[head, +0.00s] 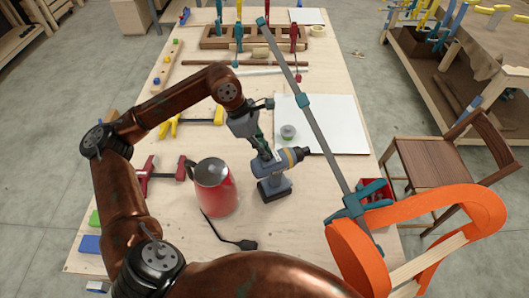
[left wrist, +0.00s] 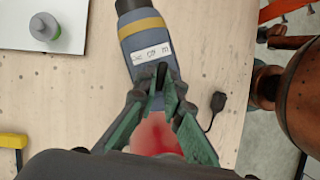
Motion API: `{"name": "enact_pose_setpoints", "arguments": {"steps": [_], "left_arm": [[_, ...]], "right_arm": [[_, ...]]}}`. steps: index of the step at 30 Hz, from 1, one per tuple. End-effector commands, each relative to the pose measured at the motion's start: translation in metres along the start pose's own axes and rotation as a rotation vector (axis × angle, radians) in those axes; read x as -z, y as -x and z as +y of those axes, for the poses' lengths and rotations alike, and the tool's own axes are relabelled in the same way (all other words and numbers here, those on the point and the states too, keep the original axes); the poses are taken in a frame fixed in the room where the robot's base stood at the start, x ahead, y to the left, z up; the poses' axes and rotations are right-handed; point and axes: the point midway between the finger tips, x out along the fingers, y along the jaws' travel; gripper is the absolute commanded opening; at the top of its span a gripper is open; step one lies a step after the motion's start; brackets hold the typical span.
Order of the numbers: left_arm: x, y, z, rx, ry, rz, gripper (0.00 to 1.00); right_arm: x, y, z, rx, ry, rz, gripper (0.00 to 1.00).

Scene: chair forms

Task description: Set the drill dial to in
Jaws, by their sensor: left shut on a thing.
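The drill (head: 275,187) stands upright on the bench near its middle, grey-blue with a yellow band and a black chuck pointing right. In the left wrist view the drill (left wrist: 143,32) shows from above, with a white label (left wrist: 151,53) bearing small marks; one of them looks like "off". My left gripper (head: 262,152) reaches down to the top rear of the drill. Its green fingers (left wrist: 158,85) are closed together just behind the label, shut on the dial, which they mostly hide. I cannot read which mark the dial points at. My right gripper is in neither view.
A white board (head: 335,120) with a small grey-green pot (head: 288,132) lies behind. A long bar clamp (head: 325,140) and a bent orange form (head: 360,258) are at right.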

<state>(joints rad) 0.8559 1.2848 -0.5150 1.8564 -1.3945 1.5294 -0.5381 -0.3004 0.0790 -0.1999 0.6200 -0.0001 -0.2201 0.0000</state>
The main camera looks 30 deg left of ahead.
Motion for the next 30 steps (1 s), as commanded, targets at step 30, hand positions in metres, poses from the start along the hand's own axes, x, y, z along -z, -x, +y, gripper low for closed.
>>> {"name": "enact_pose_setpoints", "arguments": {"steps": [30], "left_arm": [[-0.0004,0.0004,0.0008,0.043,-0.105,0.0,0.24]], "right_arm": [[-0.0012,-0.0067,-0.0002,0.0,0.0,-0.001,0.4]]}}
